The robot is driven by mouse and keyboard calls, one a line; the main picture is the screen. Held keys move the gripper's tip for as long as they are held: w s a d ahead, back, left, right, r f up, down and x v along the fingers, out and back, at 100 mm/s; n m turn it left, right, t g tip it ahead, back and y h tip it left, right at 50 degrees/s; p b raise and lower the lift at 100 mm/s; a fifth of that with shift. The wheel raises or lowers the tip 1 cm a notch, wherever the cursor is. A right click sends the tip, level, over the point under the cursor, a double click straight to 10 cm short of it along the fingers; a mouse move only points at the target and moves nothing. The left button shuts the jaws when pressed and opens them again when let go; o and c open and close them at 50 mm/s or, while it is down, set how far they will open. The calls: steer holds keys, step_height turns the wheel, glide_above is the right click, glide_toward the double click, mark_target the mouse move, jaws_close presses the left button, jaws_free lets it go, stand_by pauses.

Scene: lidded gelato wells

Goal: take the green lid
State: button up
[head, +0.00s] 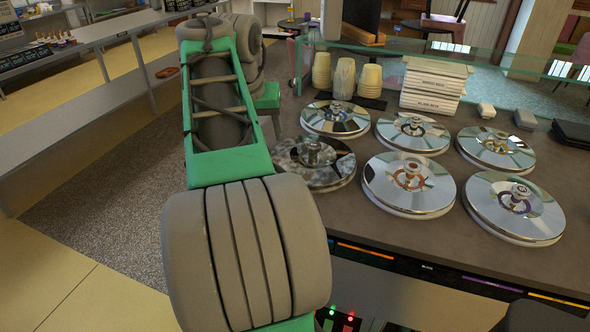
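Six round shiny lids sit on the counter in two rows. In the front row, the left lid (340,172) is dark with mottled reflections and lies close beside my arm. The front middle lid (440,190) has an orange-brown ring around its knob, and the front right lid (540,215) a purple ring. I cannot make out which lid is marked green. My gripper is not visible; only my arm links show.
Stacked cups (344,78) and white boxes (434,85) stand behind the lids. A glass guard (450,60) runs along the back. Coloured label strips (365,250) line the counter's front edge.

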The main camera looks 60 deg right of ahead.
mark_target(313, 145)
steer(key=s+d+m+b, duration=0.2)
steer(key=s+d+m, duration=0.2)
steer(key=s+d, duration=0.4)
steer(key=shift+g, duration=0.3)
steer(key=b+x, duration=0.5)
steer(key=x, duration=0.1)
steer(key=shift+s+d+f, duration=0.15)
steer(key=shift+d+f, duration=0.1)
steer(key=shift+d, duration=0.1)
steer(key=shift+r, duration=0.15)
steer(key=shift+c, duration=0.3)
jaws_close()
